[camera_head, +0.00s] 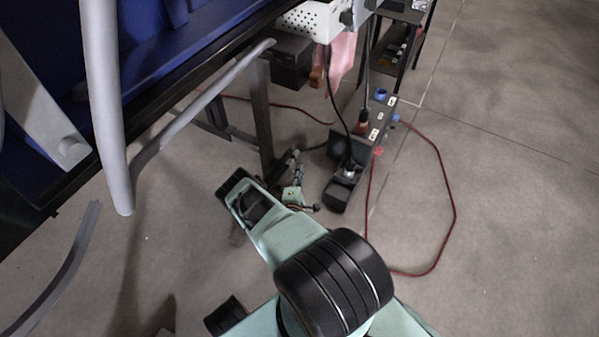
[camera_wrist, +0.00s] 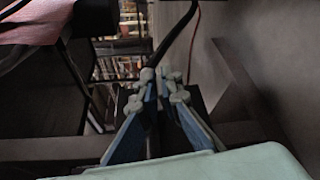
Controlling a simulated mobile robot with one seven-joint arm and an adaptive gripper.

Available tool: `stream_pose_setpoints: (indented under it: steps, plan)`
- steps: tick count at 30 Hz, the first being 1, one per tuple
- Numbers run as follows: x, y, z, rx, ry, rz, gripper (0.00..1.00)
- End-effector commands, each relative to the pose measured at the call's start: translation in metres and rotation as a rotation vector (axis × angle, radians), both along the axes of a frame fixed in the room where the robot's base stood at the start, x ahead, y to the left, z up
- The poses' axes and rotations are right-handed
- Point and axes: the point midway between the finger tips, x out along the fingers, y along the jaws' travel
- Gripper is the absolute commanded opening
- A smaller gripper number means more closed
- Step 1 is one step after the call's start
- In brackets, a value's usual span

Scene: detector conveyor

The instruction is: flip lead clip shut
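I cannot pick out the lead clip with certainty in either view. My gripper (camera_wrist: 162,78) shows in the wrist view as two blue-grey fingers that lean toward each other, with their tips close together. A dark cable (camera_wrist: 178,35) runs down behind or between the tips; I cannot tell whether it is touched or held. In the head view the end of my arm reaches toward the floor beside a dark table leg, and the fingers are too small and hidden to judge.
A black socket box (camera_head: 345,175) with cables stands on the floor right of my arm. A red cable (camera_head: 455,215) loops over the floor. A dark leg (camera_head: 262,120) and a grey rail (camera_head: 205,95) lie at the left.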

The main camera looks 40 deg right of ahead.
Motion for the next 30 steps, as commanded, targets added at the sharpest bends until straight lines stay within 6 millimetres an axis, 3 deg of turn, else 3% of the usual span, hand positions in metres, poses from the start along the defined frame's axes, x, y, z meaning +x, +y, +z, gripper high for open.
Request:
stream_pose_setpoints:
  steps: [2,8,20,30]
  plan:
    - [-0.001,-0.002,0.001,-0.002,0.000,-0.004,0.00]
    - [0.000,-0.001,0.001,-0.001,0.000,-0.003,0.23]
    - [0.001,0.000,0.005,-0.002,0.000,-0.001,0.23]
    - [0.005,0.001,0.054,-0.005,-0.007,0.006,0.23]
